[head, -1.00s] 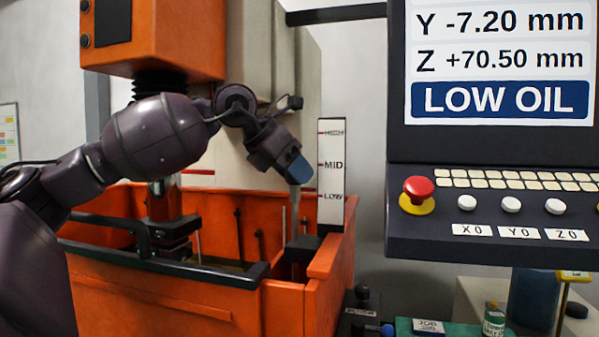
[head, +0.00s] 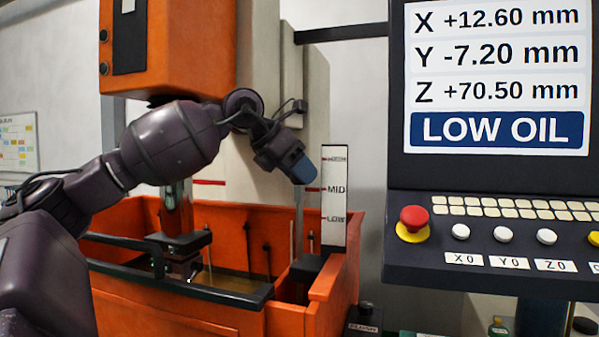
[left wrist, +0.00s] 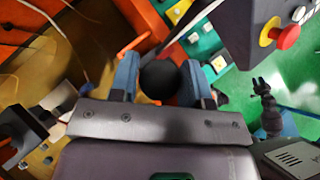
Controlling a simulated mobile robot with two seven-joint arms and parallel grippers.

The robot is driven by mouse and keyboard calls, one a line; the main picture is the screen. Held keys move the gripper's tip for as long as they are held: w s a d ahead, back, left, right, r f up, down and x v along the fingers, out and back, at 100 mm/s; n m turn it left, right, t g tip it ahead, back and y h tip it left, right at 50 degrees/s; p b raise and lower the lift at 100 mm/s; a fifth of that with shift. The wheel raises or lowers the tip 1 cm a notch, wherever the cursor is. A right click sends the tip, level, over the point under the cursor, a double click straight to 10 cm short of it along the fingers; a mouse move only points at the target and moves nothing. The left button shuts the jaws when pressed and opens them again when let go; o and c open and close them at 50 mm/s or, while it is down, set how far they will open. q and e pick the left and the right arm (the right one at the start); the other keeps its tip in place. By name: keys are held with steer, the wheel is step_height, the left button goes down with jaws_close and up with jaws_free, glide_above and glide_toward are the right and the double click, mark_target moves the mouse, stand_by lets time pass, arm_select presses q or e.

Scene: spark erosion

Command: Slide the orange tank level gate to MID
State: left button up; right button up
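The orange tank (head: 215,318) stands below my left arm, with liquid inside. A white level scale (head: 334,200) marked MID and LOW, with a blurred top label, rises at its right rear corner. A black block (head: 305,267) sits in that corner below a thin upright grey rod (head: 298,215); I cannot tell which part is the gate. My left gripper (head: 304,170) is left of the scale, a little above MID. In the left wrist view, its blue fingers (left wrist: 160,88) are apart, with a round black knob (left wrist: 160,76) showing between them; contact is unclear.
A control console (head: 490,225) with a red stop button (head: 413,218) stands close on the right; its screen reads LOW OIL. The orange machine head (head: 165,45) hangs above the tank. A black bar (head: 180,270) runs along the tank's front.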

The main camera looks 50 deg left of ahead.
arm_select(q)
steer(key=shift+o, duration=1.6)
arm_select(e)
steer(key=shift+w+a+r, duration=0.1)
steer(key=shift+w+r, duration=0.05)
steer(key=shift+w, duration=0.2)
arm_select(q)
steer(key=shift+b+v, duration=0.55)
steer(key=shift+v, duration=0.2)
steer(key=b+v, duration=0.2)
steer(key=v, duration=0.7)
arm_select(e)
steer(key=shift+s+f, duration=0.1)
steer(key=shift+f, duration=1.6)
arm_select(q)
steer(key=shift+s, duration=0.1)
arm_select(e)
steer(key=shift+s+f, duration=0.1)
steer(key=shift+s, duration=0.05)
